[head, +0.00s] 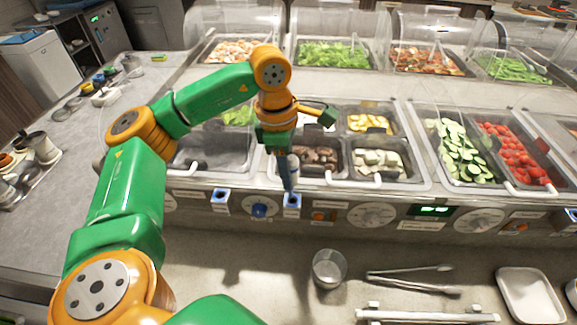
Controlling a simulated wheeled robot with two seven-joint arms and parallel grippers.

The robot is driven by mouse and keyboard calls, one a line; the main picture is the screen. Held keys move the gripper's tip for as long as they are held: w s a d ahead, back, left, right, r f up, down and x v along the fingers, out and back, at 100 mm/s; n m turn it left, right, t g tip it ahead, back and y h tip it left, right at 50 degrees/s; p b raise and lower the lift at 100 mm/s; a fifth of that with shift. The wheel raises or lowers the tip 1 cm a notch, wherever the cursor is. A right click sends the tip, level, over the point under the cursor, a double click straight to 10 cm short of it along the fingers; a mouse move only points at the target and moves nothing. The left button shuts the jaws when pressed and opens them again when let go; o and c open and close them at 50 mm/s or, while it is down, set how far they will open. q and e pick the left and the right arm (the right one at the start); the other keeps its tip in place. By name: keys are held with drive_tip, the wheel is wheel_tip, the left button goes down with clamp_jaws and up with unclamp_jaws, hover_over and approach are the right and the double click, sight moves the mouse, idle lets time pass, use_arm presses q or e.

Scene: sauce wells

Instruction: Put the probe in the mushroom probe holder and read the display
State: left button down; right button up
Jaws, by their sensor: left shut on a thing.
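My left gripper (279,148) is shut on the dark blue probe (288,174), which points down, slightly tilted. The probe's lower end is at or just above a blue-and-white holder (291,202) on the counter front; I cannot tell whether it is inside. The holder's label is too small to read. A well of brown pieces (318,158), possibly mushrooms, lies behind the probe. A similar holder (220,201) is farther left. The display (435,210) is lit green on the front panel at the right; its digits are not legible. My right gripper is not in view.
A blue knob (260,208) sits just left of the holder, and a large dial (372,215) is to its right. A metal cup (329,268), tongs (415,278) and a white tray (529,294) lie on the front ledge. Clear sneeze guards stand behind.

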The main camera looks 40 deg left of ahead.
use_arm(q)
drive_tip(key=shift+w+d, duration=0.1)
drive_tip(key=shift+d, duration=0.1)
drive_tip(key=shift+a, duration=0.1)
drive_tip(key=shift+f, duration=0.15)
drive_tip(key=shift+f+b, duration=0.2)
drive_tip(key=shift+b, duration=0.15)
idle(0.4)
drive_tip(key=shift+f+b, duration=1.05)
drive_tip(key=shift+f, duration=0.1)
drive_tip(key=shift+f, duration=0.15)
